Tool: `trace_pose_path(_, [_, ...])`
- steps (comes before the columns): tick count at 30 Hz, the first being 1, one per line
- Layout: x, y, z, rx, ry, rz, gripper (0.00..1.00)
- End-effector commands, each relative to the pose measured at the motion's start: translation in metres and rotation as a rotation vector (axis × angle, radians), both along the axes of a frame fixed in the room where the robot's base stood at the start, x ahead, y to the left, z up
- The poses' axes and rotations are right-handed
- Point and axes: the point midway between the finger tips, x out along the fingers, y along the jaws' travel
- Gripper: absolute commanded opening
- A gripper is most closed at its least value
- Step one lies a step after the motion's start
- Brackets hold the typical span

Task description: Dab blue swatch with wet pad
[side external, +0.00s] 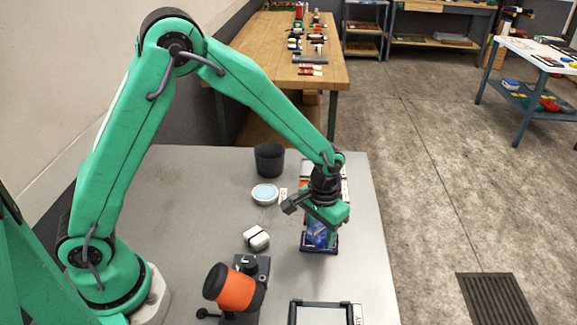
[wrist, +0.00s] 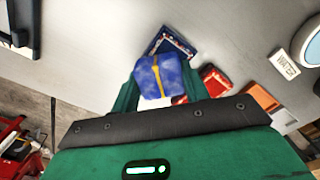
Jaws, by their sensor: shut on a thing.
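My gripper (side external: 320,222) is shut on a small mottled blue pad with a yellow band (wrist: 157,78). In the wrist view the pad sits between the two green fingers. The dark blue swatch with a patterned border (wrist: 166,45) shows just beyond the pad, partly hidden by it. In the side view the swatch's dark frame (side external: 319,249) shows beneath the gripper and pad. I cannot tell whether the pad touches the swatch. A white dish of pale blue water (side external: 265,194) stands to the left, beside a card marked WATER (wrist: 286,63).
A red swatch (wrist: 212,83) and an orange one (wrist: 260,96) lie in line with the blue swatch. A black cup (side external: 269,159), a white block (side external: 256,238), an orange-bodied device (side external: 236,288) and a dark-framed tray (side external: 293,312) stand on the grey table.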

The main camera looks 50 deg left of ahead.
Motion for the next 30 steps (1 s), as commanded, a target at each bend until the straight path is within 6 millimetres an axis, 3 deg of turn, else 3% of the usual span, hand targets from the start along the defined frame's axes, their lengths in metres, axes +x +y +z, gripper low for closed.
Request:
trace_pose_path(10, [0.0, 0.0, 0.004, 0.0, 0.0, 0.0, 0.27])
trace_pose_path(30, [0.0, 0.0, 0.042, -0.001, -0.002, 0.0, 0.27])
